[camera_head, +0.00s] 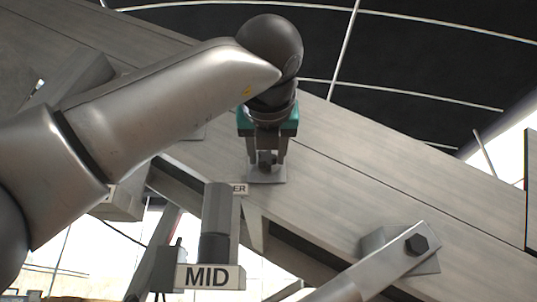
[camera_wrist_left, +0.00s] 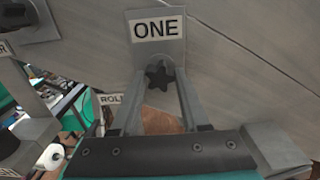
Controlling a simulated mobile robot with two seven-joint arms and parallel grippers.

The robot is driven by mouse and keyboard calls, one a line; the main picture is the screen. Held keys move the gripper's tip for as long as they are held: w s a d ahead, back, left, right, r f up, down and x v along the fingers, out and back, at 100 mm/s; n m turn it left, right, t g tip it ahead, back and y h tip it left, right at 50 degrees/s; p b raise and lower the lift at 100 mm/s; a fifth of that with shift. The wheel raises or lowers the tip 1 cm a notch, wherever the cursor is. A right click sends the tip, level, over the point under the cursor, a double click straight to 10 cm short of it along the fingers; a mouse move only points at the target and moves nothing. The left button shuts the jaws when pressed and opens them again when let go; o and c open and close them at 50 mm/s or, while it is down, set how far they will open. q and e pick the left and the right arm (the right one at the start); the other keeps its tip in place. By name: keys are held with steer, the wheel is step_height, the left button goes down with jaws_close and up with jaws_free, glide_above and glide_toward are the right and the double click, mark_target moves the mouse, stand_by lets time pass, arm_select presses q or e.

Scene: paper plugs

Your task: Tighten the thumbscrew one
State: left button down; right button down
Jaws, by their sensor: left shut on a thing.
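Thumbscrew one is a dark, star-shaped knob (camera_wrist_left: 160,77) on a grey plate, just below the label "ONE" (camera_wrist_left: 158,30) in the left wrist view. In the head view, the knob (camera_head: 265,160) is small and dark against the sloping beam. My left gripper (camera_head: 266,155), with teal sides, reaches it from above in that picture. In the left wrist view, the fingers of my left gripper (camera_wrist_left: 160,86) are on either side of the knob and shut on it. My right gripper is in neither view.
A wide grey beam (camera_head: 350,185) slopes down to the right. A bracket with a dark bolt (camera_head: 417,244) is at lower right. A cylinder (camera_head: 216,215) stands behind a "MID" label (camera_head: 208,277). A "ROLLER" label, partly hidden, shows near the gripper (camera_head: 239,189).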

mark_target(267, 156)
arm_select(q)
steer(key=shift+r+m+p, duration=0.1)
steer(key=shift+m+p, duration=0.3)
steer(key=shift+m, duration=1.3)
steer(key=shift+c, duration=2.2)
jaws_free()
steer(key=shift+s, duration=0.15)
steer(key=shift+s+b, duration=0.65)
steer(key=shift+s, duration=1.2)
